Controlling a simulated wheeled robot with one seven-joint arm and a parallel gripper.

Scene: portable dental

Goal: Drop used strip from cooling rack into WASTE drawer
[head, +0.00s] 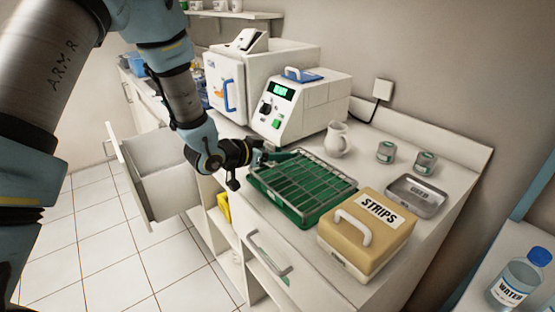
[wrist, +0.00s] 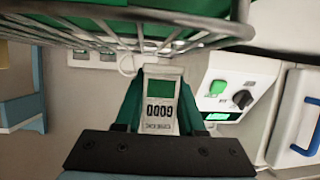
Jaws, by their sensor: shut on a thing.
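My gripper (head: 272,157) is at the left back edge of the cooling rack (head: 302,186), a wire grid over a green tray. In the wrist view my gripper (wrist: 160,95) is shut on a pale strip (wrist: 161,116) with a green square and printed text that looks like "GOOD", upside down. The strip is hard to make out in the head view. The rack's wire rim (wrist: 165,44) is close to the fingertips. A white drawer (head: 158,160) stands open at the left below the counter; no WASTE label is readable. A closed drawer front (head: 268,258) is below the rack.
A STRIPS box (head: 366,232) stands right of the rack, with a metal tray (head: 416,196) behind it. A white jug (head: 338,139), a machine with a green display (head: 300,105) and a white cabinet (head: 262,75) stand behind. Open floor lies at the lower left.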

